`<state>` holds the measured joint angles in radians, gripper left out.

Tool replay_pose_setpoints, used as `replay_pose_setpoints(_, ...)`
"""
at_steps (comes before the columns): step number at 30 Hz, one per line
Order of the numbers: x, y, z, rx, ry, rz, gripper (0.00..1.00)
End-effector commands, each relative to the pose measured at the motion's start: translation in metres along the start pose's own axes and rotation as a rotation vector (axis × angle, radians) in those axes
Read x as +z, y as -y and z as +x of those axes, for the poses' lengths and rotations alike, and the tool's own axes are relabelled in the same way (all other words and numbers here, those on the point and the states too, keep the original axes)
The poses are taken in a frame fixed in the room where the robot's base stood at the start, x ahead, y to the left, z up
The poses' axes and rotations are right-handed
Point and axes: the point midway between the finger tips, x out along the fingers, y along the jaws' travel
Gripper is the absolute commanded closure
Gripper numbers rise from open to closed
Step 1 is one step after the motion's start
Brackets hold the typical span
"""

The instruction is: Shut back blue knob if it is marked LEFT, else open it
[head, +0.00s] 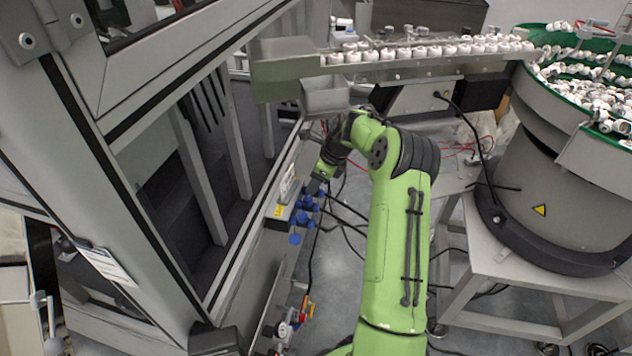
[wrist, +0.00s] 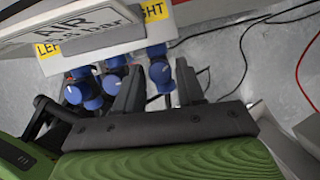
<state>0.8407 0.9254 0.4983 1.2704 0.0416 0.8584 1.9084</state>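Several blue knobs (wrist: 83,90) sit in a row under a grey panel in the wrist view. A yellow label reading LEFT (wrist: 47,49) is at the left, partly covered by a plate. A yellow label ending in "GHT" (wrist: 153,11) is at the right, above the rightmost knob (wrist: 160,74). My gripper (wrist: 158,66) has its fingers apart, with that rightmost knob showing between them; I cannot tell whether they touch it. In the head view, the blue knobs (head: 305,218) are just below my gripper (head: 318,182), and the labels there are too small to read.
A white AIR plate (wrist: 88,24) hangs over the panel. The grey machine frame (head: 120,130) stands left of my arm. A bowl feeder (head: 560,170) stands on a table at the right. Black cables (head: 345,215) hang near the knobs. Grey floor shows below.

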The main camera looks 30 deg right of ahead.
Motion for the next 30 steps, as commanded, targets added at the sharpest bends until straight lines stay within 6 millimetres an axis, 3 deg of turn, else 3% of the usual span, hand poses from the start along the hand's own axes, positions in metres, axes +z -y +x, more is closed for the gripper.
replay_pose_setpoints(1,-0.0001,0.0000,-0.0001,0.000,0.000,0.000,0.69)
replay_pose_setpoints(7,-0.0002,0.0000,-0.0002,0.000,0.000,0.000,1.00)
replay_pose_setpoints(17,-0.0002,-0.0006,-0.0012,-0.020,0.000,0.050,1.00)
replay_pose_setpoints(30,0.0004,-0.0034,-0.0013,-0.128,-0.002,0.311,1.00)
